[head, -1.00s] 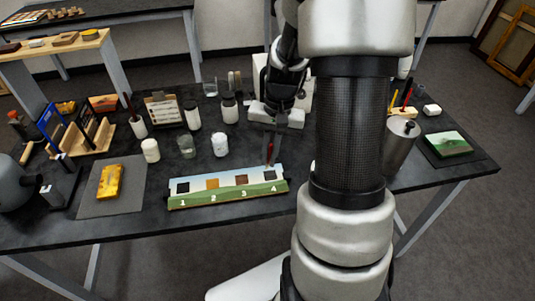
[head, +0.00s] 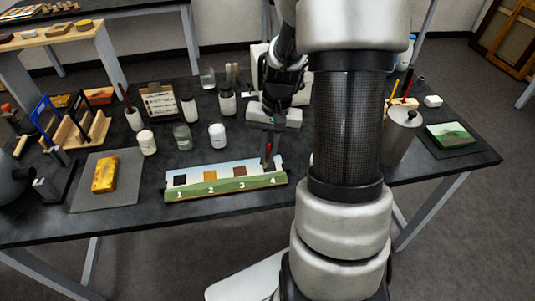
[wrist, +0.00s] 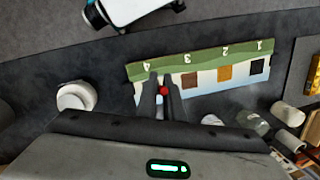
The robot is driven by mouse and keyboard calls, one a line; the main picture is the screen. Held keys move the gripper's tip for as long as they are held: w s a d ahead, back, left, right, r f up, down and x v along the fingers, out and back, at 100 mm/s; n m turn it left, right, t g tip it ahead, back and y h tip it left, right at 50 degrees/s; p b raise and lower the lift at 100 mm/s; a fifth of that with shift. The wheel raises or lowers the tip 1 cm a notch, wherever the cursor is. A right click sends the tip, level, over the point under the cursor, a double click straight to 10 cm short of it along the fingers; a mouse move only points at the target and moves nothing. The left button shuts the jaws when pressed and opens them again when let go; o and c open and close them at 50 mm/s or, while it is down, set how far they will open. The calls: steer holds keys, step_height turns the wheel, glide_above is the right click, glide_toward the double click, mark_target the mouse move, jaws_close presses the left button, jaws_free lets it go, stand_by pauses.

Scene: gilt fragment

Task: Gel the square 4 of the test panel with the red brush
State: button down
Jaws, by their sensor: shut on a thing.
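The test panel (head: 226,190) lies on the dark table, a painted strip with a green band numbered 1 to 4. Squares 1 (head: 180,180), 2 (head: 210,175) and 3 (head: 239,171) show as black, ochre and brown. Square 4 is mostly hidden behind the fingers and brush. My gripper (head: 268,143) is shut on the red brush (head: 268,152), held upright over the square 4 end. In the wrist view the red brush (wrist: 163,90) shows between the fingers, beside the number 4 on the panel (wrist: 205,58). I cannot tell whether the bristles touch the panel.
Several jars stand behind the panel, including a white jar (head: 217,137) and a glass jar (head: 183,137). A yellow block (head: 105,174) lies on a grey mat at left. A metal canister (head: 401,135) stands at right. A white-topped container (wrist: 77,97) stands near the panel's 4 end.

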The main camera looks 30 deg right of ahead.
steer(key=shift+f+b, duration=0.3)
steer(key=shift+f, duration=0.15)
stand_by(0.5)
steer(key=shift+d, duration=0.1)
steer(key=shift+s+d, duration=0.2)
steer(key=shift+d, duration=0.4)
steer(key=shift+s+d, duration=0.2)
steer(key=shift+d, duration=0.35)
steer(key=shift+w+a, duration=0.2)
steer(key=shift+a, duration=0.45)
steer(key=shift+w+a, duration=0.2)
steer(key=shift+a, duration=0.45)
steer(key=shift+s+d, duration=0.2)
steer(key=shift+d, duration=0.45)
steer(key=shift+s+d, duration=0.15)
steer(key=shift+d, duration=0.5)
steer(key=shift+w+a, duration=0.2)
steer(key=shift+a, duration=0.45)
steer(key=shift+w+a, duration=0.15)
steer(key=shift+a, duration=0.45)
steer(key=shift+d, duration=0.15)
